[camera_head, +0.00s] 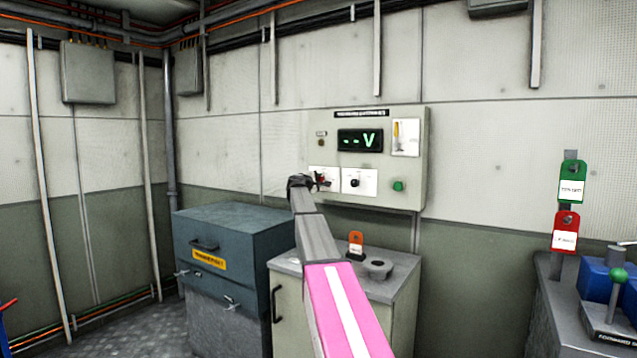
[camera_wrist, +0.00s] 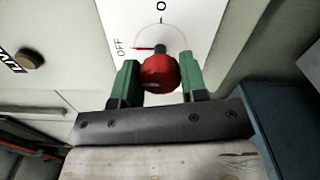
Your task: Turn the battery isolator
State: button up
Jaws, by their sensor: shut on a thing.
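The battery isolator is a red knob (camera_wrist: 160,73) on a white plate (camera_wrist: 185,18) with a dial arc and an OFF mark. My gripper (camera_wrist: 160,80) has its green fingers on either side of the red knob and is shut on it. A thin red pointer beside the knob lies close to the OFF mark.
The grey panel (camera_head: 416,165) has a display reading "--V", a black knob (camera_head: 355,183) and a green button (camera_head: 398,185). Red and green tags hang at right.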

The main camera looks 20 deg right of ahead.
jog(key=o, duration=0.9)
jog(key=shift+a, duration=0.1)
jog(key=v, duration=1)
jog(key=shift+s+a, duration=0.25)
jog(key=shift+s, duration=0.05)
